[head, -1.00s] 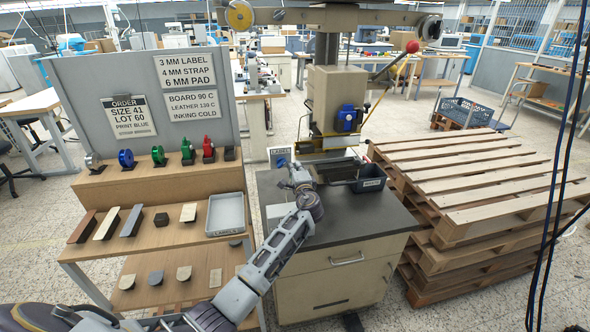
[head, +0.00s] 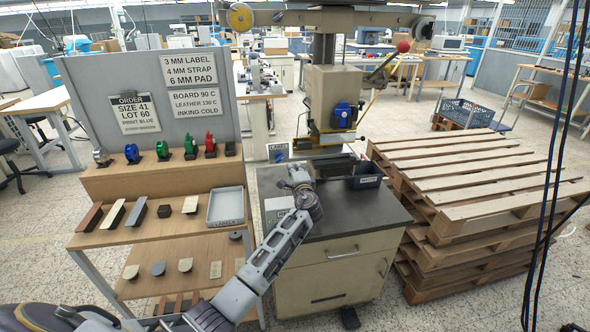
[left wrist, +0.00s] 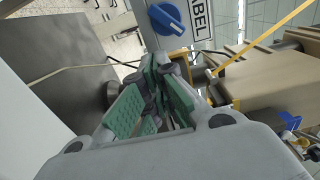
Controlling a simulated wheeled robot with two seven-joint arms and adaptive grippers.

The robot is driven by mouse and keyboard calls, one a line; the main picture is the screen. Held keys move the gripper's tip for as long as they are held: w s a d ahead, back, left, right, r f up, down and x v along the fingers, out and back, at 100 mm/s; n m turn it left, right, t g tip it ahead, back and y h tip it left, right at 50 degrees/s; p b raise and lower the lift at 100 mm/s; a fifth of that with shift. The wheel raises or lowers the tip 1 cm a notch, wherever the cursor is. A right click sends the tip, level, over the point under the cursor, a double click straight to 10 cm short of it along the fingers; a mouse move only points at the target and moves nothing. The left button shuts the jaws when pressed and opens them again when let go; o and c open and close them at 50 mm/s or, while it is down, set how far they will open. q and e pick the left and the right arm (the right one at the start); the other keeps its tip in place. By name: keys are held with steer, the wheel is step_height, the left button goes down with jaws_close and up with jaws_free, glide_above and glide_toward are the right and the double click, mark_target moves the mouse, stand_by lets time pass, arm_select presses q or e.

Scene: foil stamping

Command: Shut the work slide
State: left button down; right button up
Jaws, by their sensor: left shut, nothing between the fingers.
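The stamping press (head: 332,95) stands at the back of a dark-topped cabinet (head: 350,215). The work slide (head: 332,167) seems to be the dark, low part under the press head; my arm and a bin partly cover it, so I cannot tell how far out it is. My left gripper (head: 291,172) is at the slide's left, close to the LABEL plate (head: 278,152) with its blue dial. In the left wrist view the green-padded fingers (left wrist: 165,90) are together and empty, with the blue dial (left wrist: 167,18) just beyond them. My right gripper is not in view.
A dark bin (head: 364,180) stands on the cabinet top, right of the slide. A wooden shelf unit (head: 150,185) with foil rolls and samples stands at the left. Stacked pallets (head: 470,185) stand close at the right. The front of the cabinet top is mostly clear.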

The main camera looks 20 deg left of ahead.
arm_select(q)
steer(key=p+v, duration=0.2)
steer(key=v, duration=0.8)
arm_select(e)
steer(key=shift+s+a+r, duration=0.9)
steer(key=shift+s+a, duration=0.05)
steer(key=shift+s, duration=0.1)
arm_select(q)
steer(key=shift+d, duration=0.1)
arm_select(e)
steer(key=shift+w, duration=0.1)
